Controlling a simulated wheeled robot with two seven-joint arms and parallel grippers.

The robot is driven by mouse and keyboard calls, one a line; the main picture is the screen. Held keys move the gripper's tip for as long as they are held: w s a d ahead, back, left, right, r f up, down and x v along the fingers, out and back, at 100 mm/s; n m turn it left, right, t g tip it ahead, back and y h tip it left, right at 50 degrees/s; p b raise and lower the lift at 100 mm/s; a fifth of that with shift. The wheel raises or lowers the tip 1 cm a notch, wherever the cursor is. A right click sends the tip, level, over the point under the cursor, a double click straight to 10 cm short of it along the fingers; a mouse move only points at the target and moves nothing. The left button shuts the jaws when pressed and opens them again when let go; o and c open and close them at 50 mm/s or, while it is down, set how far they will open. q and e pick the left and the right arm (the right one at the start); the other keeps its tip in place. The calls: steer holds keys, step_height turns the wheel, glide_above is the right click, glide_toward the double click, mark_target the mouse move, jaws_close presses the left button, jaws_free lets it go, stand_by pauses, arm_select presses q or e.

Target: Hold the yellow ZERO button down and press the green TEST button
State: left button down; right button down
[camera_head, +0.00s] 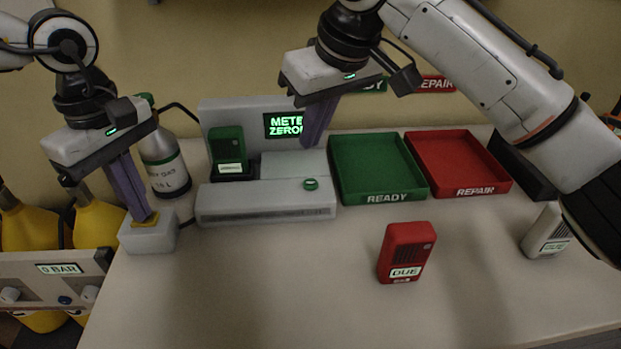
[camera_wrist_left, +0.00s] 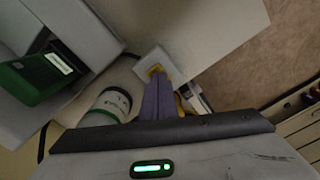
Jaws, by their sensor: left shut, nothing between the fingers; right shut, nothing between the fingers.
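The yellow ZERO button (camera_head: 152,219) sits on a small grey box (camera_head: 148,238) left of the console. My left gripper (camera_head: 144,216) is shut, its purple fingertips down on the button, seemingly touching; how far the button is pressed I cannot tell. The left wrist view also shows the yellow button (camera_wrist_left: 156,69) at the fingertips. The green TEST button (camera_head: 311,184) is on the console's (camera_head: 265,203) front deck. My right gripper (camera_head: 314,145) is shut and empty, above and behind the TEST button, apart from it. Its fingers partly cover the screen (camera_head: 283,125), which reads "METE… ZERO…".
A green meter (camera_head: 227,146) stands in the console's dock. A green READY tray (camera_head: 385,197) and a red REPAIR tray (camera_head: 480,190) are to the right. A red DUE meter (camera_head: 405,245) and a pale DUE meter (camera_head: 545,228) stand in front. A gas bottle (camera_head: 163,160) stands behind the box.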

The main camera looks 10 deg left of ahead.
arm_select(q)
step_height(320, 180, up, 6)
steer(key=p, duration=0.3)
steer(key=shift+r+p, duration=0.25)
steer(key=shift+p, duration=0.1)
steer(key=shift+s+f, duration=0.1)
